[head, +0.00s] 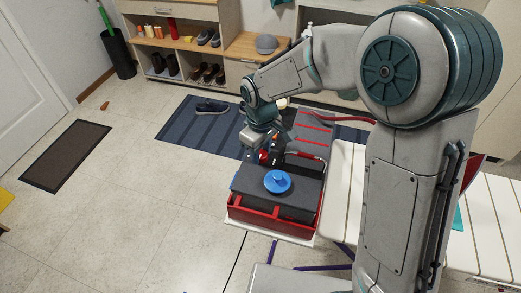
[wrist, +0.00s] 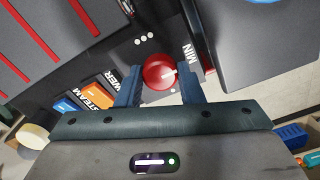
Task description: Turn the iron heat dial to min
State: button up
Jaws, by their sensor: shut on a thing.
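The red heat dial (wrist: 158,72) shows in the wrist view on the dark panel of the iron unit. Its white mark faces right, toward the side where the white MIN label (wrist: 191,55) is printed. My gripper (wrist: 160,78) has its blue fingers on either side of the dial and is shut on it. In the head view my gripper (head: 266,150) is at the far end of the red and dark grey iron unit (head: 275,213), which has a round blue part (head: 277,181) on top.
The unit sits on a white slatted board (head: 345,190). A striped rug (head: 190,125) and a shoe shelf (head: 200,62) are beyond.

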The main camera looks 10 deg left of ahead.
aim_at(261, 154)
jog(key=o, duration=1)
notch_tip(261, 154, up, 14)
jog(key=b, duration=0.1)
jog(key=shift+f, duration=0.1)
jog(key=s+d+f+m+t, duration=0.1)
jog(key=s+d+m, duration=0.5)
jog(key=d, duration=0.7)
jog(key=s+d+f+m+t, duration=0.1)
jog(key=s+d+m, duration=0.5)
jog(key=d, duration=0.7)
jog(key=shift+s+f+m+t, duration=0.25)
jog(key=shift+s+m+t, duration=0.25)
jog(key=shift+s, duration=0.4)
